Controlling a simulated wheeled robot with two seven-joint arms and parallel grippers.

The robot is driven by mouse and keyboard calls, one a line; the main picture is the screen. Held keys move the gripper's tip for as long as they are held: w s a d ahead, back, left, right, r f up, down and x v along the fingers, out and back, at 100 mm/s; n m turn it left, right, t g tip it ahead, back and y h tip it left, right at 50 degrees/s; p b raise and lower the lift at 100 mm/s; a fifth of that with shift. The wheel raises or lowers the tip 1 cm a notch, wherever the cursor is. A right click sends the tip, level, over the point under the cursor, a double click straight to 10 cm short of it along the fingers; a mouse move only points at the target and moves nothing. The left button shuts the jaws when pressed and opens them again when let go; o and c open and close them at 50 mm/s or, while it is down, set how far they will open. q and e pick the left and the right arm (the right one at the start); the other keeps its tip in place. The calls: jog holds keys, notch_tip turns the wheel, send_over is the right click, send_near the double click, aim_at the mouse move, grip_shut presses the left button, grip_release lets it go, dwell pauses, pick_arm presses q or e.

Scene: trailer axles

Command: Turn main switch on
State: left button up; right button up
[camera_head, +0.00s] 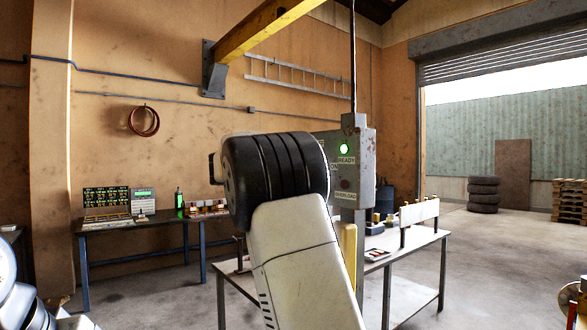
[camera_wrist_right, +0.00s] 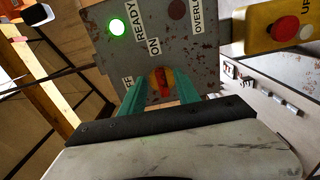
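The main switch (camera_wrist_right: 162,84), a red handle on a yellow disc, is on the worn grey control box (camera_wrist_right: 110,50). Its handle lies roughly toward the ON label; OFF is to the left. The READY lamp (camera_wrist_right: 117,27) glows green; the OVERLOAD lamp (camera_wrist_right: 178,9) is dark. My right gripper (camera_wrist_right: 162,98) has its green fingers apart, one on each side of the handle, with yellow showing between; contact is unclear. In the head view the box (camera_head: 358,150) also shows a green lamp (camera_head: 343,148), and my right wrist hides the switch and fingers. My left gripper is out of view.
A yellow pendant with a red button (camera_wrist_right: 287,28) is right of the box in the wrist view. Behind the post stands a metal table (camera_head: 420,240) with parts. A workbench (camera_head: 130,225) is at the left wall. Tyres (camera_head: 483,195) and pallets (camera_head: 570,200) are far right.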

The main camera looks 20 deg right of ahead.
jog(key=v, duration=0.3)
jog(key=shift+s+a, duration=0.15)
jog(key=shift+a, duration=0.15)
jog(key=s+d+f+g+y, duration=0.1)
jog(key=s+d+f+y, duration=0.3)
jog(key=f, duration=0.4)
jog(key=s+d+f+g+y, duration=0.1)
jog(key=s+d+f+y, duration=0.1)
jog(key=s+f+y, duration=0.35)
jog(key=s+a+f+m+y, duration=0.1)
jog(key=s+a+f+y, duration=0.2)
jog(key=s+a, duration=0.3)
jog(key=s+a+f+m+t+y, duration=0.1)
jog(key=s+a+f+y, duration=0.2)
jog(key=s+a+f, duration=0.3)
jog(key=s+a+f+m+t+y, duration=0.1)
jog(key=s+a+f+y, duration=0.2)
jog(key=s, duration=0.8)
jog(key=a+f, duration=0.2)
jog(key=a, duration=0.1)
jog(key=shift+s+y, duration=0.35)
jog(key=shift+s, duration=0.05)
